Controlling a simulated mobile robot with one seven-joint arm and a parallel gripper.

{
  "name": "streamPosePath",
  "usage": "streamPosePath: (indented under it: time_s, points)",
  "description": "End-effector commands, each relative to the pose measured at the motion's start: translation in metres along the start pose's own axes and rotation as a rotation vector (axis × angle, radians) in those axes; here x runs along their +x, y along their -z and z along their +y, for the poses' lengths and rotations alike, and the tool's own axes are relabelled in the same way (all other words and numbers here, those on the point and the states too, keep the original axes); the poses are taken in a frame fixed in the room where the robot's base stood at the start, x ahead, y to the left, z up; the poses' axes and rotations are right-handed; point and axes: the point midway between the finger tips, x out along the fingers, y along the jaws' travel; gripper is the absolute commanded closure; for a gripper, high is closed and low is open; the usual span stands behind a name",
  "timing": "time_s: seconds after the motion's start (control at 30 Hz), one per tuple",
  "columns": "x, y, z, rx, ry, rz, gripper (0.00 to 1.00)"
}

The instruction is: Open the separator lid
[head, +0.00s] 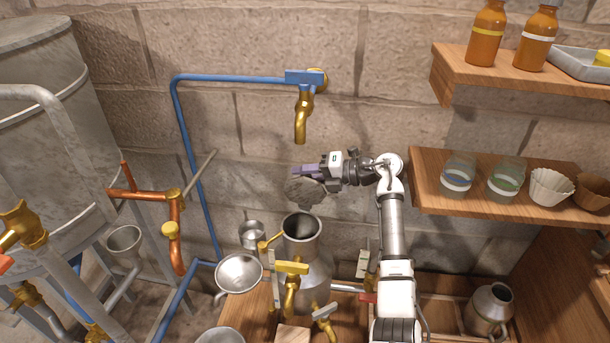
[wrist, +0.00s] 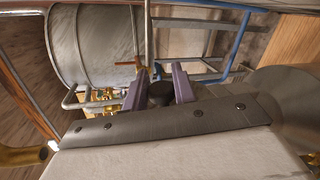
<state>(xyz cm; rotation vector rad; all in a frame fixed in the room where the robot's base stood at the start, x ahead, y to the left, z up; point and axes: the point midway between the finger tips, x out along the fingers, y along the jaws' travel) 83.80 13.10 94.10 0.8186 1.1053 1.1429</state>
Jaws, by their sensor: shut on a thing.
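The separator (head: 318,272) is a grey metal can with a neck, standing on the wooden bench. Its round mouth is uncovered and looks dark inside. The grey separator lid (head: 306,193) is up above and behind the mouth, at the purple fingertips of my gripper (head: 306,171). In the wrist view, the two purple fingers of my gripper (wrist: 158,88) stand on either side of a dark knob (wrist: 160,96), which appears to be the lid's. My gripper is shut on it. I cannot tell whether the lid is hinged to the can.
A brass tap (head: 301,118) on a blue pipe hangs above. A metal funnel (head: 239,274) and brass valves (head: 291,285) crowd the separator's left and front. Wooden shelves with jars (head: 458,172) are at the right. A large grey tank (head: 45,100) stands at the left.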

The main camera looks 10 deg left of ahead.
Motion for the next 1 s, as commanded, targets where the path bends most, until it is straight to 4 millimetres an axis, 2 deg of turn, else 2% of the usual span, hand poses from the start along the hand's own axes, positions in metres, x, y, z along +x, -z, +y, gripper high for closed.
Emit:
streamPosePath:
  time_s: [0.03,0.07,0.2,0.53,0.7,1.0]
  points:
    - [-0.001,-0.001,-0.001,-0.001,0.003,-0.006,1.00]
    - [-0.001,-0.001,-0.001,-0.001,0.003,-0.006,0.71]
    - [0.000,-0.001,-0.001,0.000,0.002,-0.004,0.52]
    - [0.000,0.001,0.001,0.000,0.001,-0.001,0.52]
    - [-0.001,0.012,0.006,-0.013,-0.002,-0.003,0.52]
    - [-0.001,0.048,0.007,-0.376,-0.002,-0.102,0.52]
